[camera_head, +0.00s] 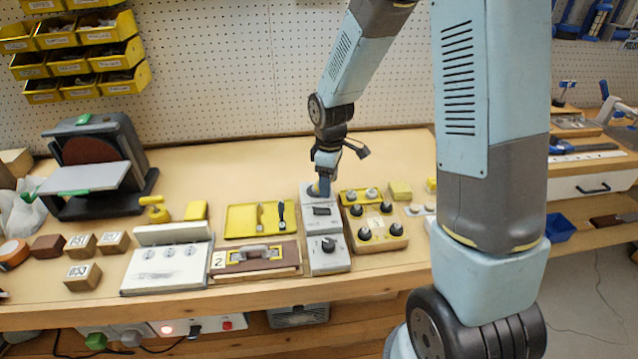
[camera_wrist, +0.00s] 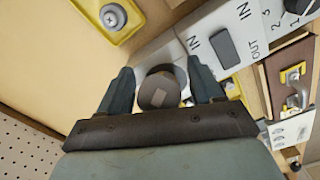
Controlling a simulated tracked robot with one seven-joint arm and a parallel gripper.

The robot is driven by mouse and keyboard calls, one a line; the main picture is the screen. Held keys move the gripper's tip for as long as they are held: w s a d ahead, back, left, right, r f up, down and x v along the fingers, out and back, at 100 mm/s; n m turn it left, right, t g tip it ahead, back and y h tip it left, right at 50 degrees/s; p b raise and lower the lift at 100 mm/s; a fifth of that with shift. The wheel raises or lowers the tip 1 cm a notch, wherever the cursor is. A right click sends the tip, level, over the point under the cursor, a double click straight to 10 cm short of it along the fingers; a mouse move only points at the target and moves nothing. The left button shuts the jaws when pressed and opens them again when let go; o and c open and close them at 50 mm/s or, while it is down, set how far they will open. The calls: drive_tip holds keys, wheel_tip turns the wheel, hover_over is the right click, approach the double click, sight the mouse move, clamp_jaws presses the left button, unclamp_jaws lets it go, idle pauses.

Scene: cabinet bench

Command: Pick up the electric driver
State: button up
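My gripper (camera_head: 321,186) is low over the far end of a narrow grey-white panel (camera_head: 330,262). In the wrist view, the two fingers of my gripper (camera_wrist: 162,84) are spread on either side of a round dark knob-like part (camera_wrist: 160,92) with a small pale square on top. I cannot tell whether the fingers touch it. I cannot make out an electric driver for certain. A small dark-handled tool (camera_head: 281,210) stands in the yellow tray (camera_head: 242,219) left of the panel.
A wooden board with a handle (camera_head: 254,258) and a white box (camera_head: 165,272) are to the left. A disc sander (camera_head: 98,165) is at the far left. The bench behind my gripper is clear.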

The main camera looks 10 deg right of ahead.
clamp_jaws()
idle(0.4)
wheel_tip(320, 180, up, 10)
idle(0.7)
